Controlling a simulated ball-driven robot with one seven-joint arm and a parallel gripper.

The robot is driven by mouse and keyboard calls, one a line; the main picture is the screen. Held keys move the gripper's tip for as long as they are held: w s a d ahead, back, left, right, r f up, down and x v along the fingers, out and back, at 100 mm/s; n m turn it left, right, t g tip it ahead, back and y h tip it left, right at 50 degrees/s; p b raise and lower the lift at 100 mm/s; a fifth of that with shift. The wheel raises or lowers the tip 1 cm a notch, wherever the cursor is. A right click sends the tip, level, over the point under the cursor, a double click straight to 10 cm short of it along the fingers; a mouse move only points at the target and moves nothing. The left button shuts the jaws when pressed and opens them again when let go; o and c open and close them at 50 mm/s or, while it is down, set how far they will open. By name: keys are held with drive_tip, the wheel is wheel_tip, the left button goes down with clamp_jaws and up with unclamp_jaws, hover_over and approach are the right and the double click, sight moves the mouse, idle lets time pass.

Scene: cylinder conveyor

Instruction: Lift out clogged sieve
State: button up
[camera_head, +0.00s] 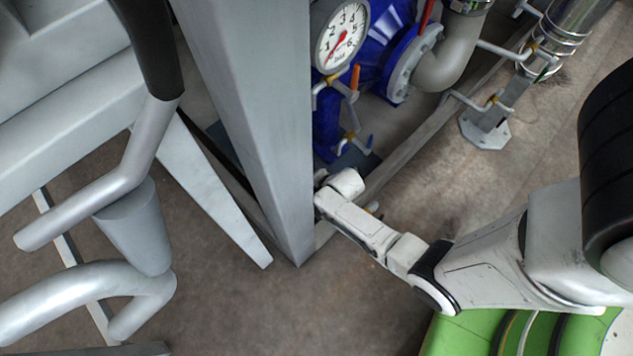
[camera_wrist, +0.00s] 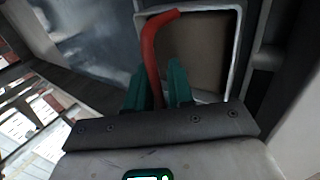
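In the wrist view, my gripper (camera_wrist: 158,84) has its two green fingers close together on either side of a red bent handle (camera_wrist: 150,50). The fingers look shut on the handle; a slight gap at the right finger is hard to judge. Behind the handle is a brown panel (camera_wrist: 200,45) inside a pale raised frame (camera_wrist: 228,50). I cannot tell whether this panel is the sieve, or where the handle joins it. In the head view, my arm reaches in from the right to the grey post, and my gripper is hidden there.
The broad grey post (camera_head: 255,120) stands at my arm's far end. Grey pipework (camera_head: 140,220) is at the left. A blue pump (camera_head: 385,30) with a pressure gauge (camera_head: 341,35) stands behind. Bare floor (camera_head: 320,310) lies below and left of my arm.

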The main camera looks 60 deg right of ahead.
drive_tip(key=shift+c, duration=0.5)
clamp_jaws()
